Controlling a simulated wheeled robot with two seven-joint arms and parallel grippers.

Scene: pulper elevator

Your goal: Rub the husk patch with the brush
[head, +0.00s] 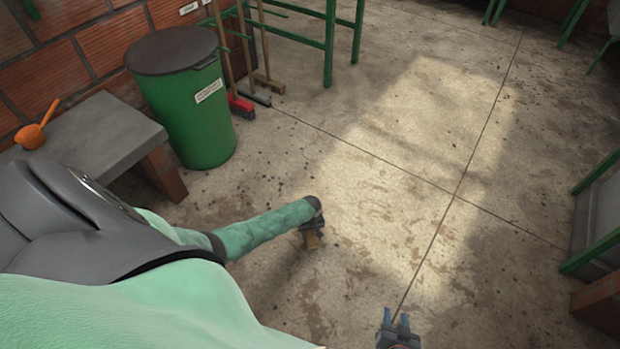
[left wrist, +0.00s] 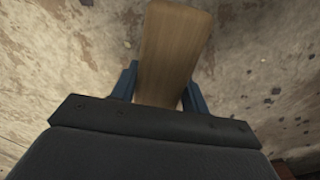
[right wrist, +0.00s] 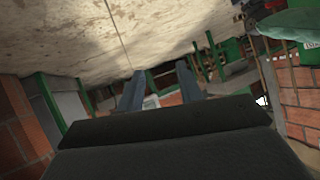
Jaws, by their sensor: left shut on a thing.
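My left gripper (head: 314,238) is low over the concrete floor and shut on the wooden brush (left wrist: 172,52). In the left wrist view the brush's pale wood shows between the two blue fingers; its bristles are hidden. In the head view only a small brown part of the brush (head: 313,241) shows below the hand. Dark husk bits (head: 345,262) lie scattered on the floor around it; I cannot tell where one patch begins or ends, or whether the brush touches the floor. My right gripper (head: 397,325) is open and empty, with its fingers apart in the right wrist view (right wrist: 160,88).
A green lidded bin (head: 190,110) stands at the left beside a grey bench (head: 95,135) holding an orange scoop (head: 33,133). Brooms (head: 240,104) lean by the wall. A green-framed unit (head: 600,215) stands at the right edge. The middle floor is clear.

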